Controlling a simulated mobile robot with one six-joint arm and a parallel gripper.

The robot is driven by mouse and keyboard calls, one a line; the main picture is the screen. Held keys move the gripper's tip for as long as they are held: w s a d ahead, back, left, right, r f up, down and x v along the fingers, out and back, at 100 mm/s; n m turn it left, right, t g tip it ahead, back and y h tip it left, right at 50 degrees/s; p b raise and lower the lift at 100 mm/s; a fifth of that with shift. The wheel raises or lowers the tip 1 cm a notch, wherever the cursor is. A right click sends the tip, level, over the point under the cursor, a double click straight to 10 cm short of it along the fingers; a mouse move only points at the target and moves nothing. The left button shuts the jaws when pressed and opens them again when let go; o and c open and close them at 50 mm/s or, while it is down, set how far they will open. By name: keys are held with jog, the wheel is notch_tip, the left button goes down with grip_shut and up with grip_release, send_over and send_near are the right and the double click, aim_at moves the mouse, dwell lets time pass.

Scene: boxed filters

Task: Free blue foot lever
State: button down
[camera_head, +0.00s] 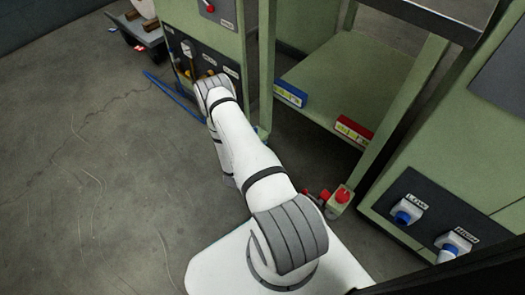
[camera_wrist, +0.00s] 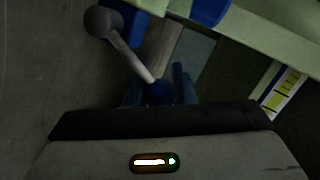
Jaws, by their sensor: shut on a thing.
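The blue foot lever (camera_wrist: 130,55) shows in the wrist view as a grey rod. It runs from a round grey end at the upper left down to a dark blue knob (camera_wrist: 160,92). My gripper (camera_wrist: 160,88) has its two bluish fingers on either side of this knob and is shut on it. A blue block (camera_wrist: 150,27) sits behind the lever's round end, by the green frame.
A red-topped foot (camera_head: 341,197) stands nearer. A cabinet with LOW and HIGH connectors (camera_head: 405,215) is at right. Open floor (camera_head: 90,190) lies left.

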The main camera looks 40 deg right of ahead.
jog(key=shift+a+f, duration=0.1)
jog(key=shift+a, duration=0.15)
jog(key=c, duration=1.2)
grip_release()
jog(key=shift+d, duration=0.1)
jog(key=p+v, duration=0.2)
jog(key=v, duration=0.6)
jog(key=shift+p, duration=0.35)
jog(key=shift+d, duration=0.1)
